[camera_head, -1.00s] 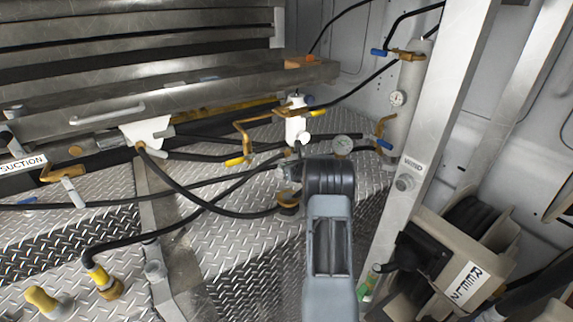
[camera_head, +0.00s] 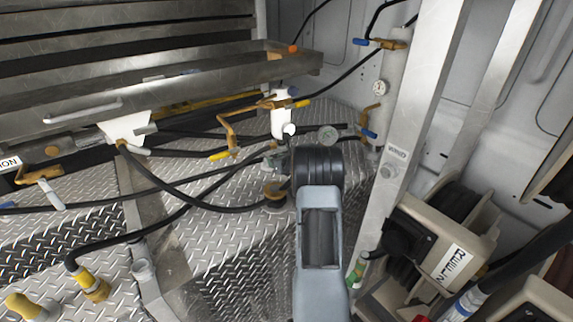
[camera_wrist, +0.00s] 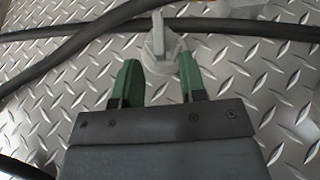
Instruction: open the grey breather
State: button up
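A grey fitting with an upright flat handle (camera_wrist: 160,46), which looks like the breather, stands on the diamond-plate floor in the wrist view, at top centre. In the head view a small grey fitting (camera_head: 276,156) shows just left of my arm; I take it to be the same one. My gripper (camera_wrist: 160,64) has two green fingers spread apart, with bare plate showing between them. The fitting lies just beyond the fingertips, roughly centred on the gap, and nothing is held. In the head view my arm hides the fingers.
Black hoses (camera_wrist: 230,25) run behind and beside the fitting. A metal post (camera_head: 400,150) and hose reels (camera_head: 446,240) are at right. Plate at front left is partly open.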

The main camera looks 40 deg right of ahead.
jog(key=b+v, duration=0.1)
jog(key=v, duration=1.1)
jog(key=shift+w+a, duration=0.1)
jog(key=shift+a, duration=0.05)
